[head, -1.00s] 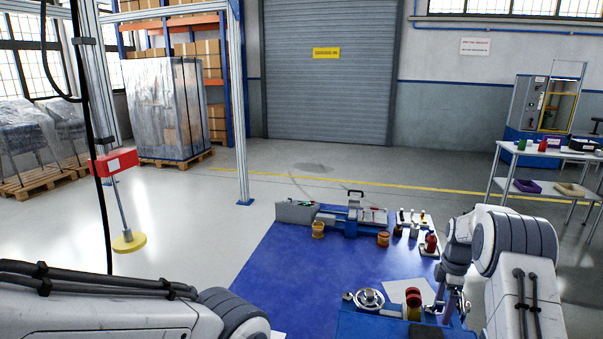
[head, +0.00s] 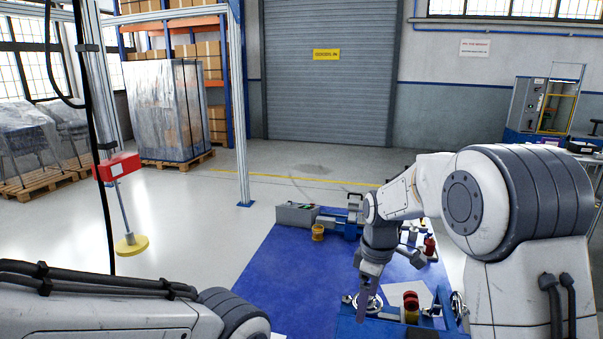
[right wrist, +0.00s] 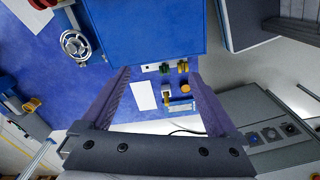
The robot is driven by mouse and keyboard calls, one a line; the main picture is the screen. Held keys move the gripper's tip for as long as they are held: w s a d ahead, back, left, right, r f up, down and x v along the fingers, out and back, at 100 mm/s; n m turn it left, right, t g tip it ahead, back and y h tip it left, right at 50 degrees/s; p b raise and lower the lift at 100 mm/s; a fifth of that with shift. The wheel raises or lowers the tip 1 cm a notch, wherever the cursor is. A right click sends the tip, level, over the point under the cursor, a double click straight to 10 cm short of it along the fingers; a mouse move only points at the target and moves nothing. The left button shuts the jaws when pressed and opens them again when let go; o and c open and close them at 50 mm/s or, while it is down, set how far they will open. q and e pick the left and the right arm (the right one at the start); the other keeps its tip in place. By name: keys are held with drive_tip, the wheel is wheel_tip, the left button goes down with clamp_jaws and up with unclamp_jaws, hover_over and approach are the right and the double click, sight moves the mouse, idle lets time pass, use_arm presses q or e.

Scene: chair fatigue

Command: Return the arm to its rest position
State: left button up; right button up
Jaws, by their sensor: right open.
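My right arm comes in from the right in the head view. Its gripper (head: 366,293) hangs pointing down over the near blue bench unit, in front of the handwheel. In the right wrist view the gripper (right wrist: 160,85) has its two fingers spread wide with nothing between them. Small parts and a white sheet (right wrist: 144,95) show beyond the fingers, lower down. My left arm's upper links show at the lower left of the head view; its gripper is out of frame.
The blue bench unit (head: 345,327) carries a handwheel (head: 375,303) and a red-topped part (head: 411,300). A red box on a pole (head: 118,167) hangs at left.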

drive_tip(key=s+a+r+m+p, duration=0.1)
drive_tip(key=s+a+r, duration=0.2)
drive_tip(key=s+a, duration=0.15)
drive_tip(key=s+a+r+m, duration=0.1)
drive_tip(key=s+a+r, duration=0.1)
drive_tip(key=s+a, duration=0.3)
drive_tip(key=s+r+m+p, duration=0.1)
drive_tip(key=s+m+p, duration=0.1)
drive_tip(key=s, duration=1.7)
drive_tip(key=shift+s+a+r+m+y, duration=0.2)
drive_tip(key=shift+r+m+y, duration=0.1)
drive_tip(key=shift+r+m, duration=0.1)
